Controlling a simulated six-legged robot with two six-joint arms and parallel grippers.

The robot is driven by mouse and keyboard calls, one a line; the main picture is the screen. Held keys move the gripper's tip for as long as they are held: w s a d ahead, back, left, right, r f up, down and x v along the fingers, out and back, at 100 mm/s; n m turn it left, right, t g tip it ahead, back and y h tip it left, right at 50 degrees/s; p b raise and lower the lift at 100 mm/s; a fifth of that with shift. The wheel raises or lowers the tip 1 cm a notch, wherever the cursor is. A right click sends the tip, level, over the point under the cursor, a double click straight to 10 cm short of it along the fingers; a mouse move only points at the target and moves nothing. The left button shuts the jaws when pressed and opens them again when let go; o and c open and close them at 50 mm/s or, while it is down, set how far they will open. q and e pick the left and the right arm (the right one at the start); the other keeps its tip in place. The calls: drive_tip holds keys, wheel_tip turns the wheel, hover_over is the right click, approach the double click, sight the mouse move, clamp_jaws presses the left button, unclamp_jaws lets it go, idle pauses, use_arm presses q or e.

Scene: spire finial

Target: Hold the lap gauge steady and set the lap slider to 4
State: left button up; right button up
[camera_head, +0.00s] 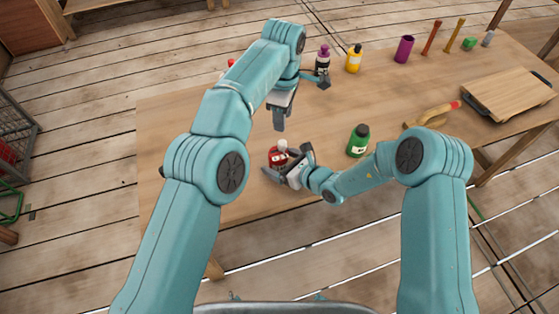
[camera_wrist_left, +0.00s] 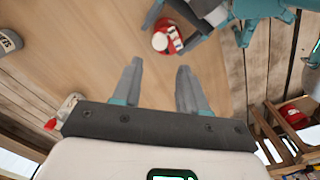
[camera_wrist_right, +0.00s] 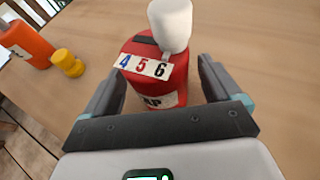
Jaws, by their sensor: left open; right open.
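The lap gauge (camera_head: 277,158) is a red, upright cylinder on the table. In the right wrist view the gauge (camera_wrist_right: 146,92) shows a partly hidden label ending in "AP" and a strip numbered 4, 5, 6 (camera_wrist_right: 142,66). Its white slider knob (camera_wrist_right: 171,24) stands at the 6 end, beside a dark slot. My right gripper (camera_head: 286,163) is open, its fingers on either side of the gauge; contact cannot be told. My left gripper (camera_head: 300,101) is open and empty above the table, behind the gauge in the head view. The gauge (camera_wrist_left: 160,42) lies beyond its fingertips in the left wrist view.
A green bottle (camera_head: 358,141) stands right of the gauge. Purple-capped (camera_head: 322,60) and yellow (camera_head: 354,59) bottles and a purple cup (camera_head: 404,49) stand farther back. A cutting board (camera_head: 508,93) lies at right.

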drive_tip(key=shift+w+a+f, duration=0.1)
drive_tip(key=shift+w+a, duration=0.1)
